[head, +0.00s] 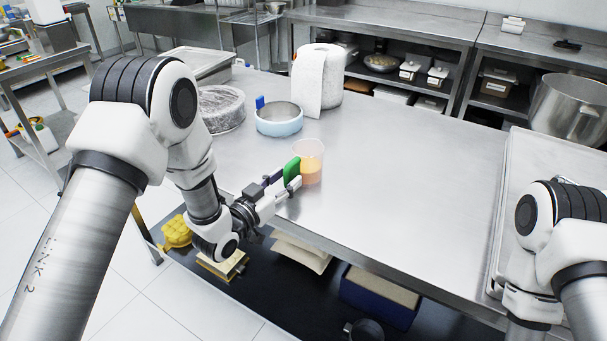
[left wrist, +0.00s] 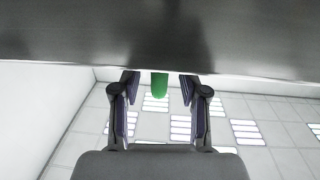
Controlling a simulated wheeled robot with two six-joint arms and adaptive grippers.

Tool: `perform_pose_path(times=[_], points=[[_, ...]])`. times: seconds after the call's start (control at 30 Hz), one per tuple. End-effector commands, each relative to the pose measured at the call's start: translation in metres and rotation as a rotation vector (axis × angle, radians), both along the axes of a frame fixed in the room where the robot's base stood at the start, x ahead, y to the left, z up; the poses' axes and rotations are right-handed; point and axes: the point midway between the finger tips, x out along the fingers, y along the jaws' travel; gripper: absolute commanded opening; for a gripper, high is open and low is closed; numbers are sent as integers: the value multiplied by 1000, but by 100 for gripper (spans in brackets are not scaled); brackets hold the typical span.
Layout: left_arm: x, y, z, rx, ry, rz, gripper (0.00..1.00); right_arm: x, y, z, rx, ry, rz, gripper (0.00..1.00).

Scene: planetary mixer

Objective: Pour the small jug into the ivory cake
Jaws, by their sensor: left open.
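The small jug (head: 311,166) is a clear cup with orange liquid in its lower part and a green handle (head: 292,170). It stands upright near the table's front edge. My left gripper (head: 283,182) is open at the handle side of the jug. In the left wrist view the green handle (left wrist: 159,85) shows between the two spread fingers, with a gap on each side. I cannot make out an ivory cake for sure. A pale blue round pan (head: 279,124) with a blue tab stands behind the jug. My right gripper is out of view.
A plastic-wrapped round thing (head: 221,110) stands left of the pan, and a paper towel roll (head: 318,80) stands behind. A metal tray (head: 550,165) lies at the right, with a steel bowl (head: 570,108) beyond. The table's middle (head: 410,180) is clear.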

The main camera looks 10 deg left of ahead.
Motion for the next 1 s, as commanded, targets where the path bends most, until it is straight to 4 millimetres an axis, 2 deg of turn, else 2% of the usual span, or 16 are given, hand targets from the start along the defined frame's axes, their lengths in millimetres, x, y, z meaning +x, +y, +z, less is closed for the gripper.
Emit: perform_pose_path(times=[0.2,0.27,0.33,0.6,1.0], points=[[1,0,0,0,1,0,44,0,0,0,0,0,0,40],[1,0,0,0,1,0,26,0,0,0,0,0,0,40],[0,0,0,0,1,0,1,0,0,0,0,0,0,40],[1,0,2,0,-2,0,0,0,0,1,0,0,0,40],[1,0,21,1,-1,0,0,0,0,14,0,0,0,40]])
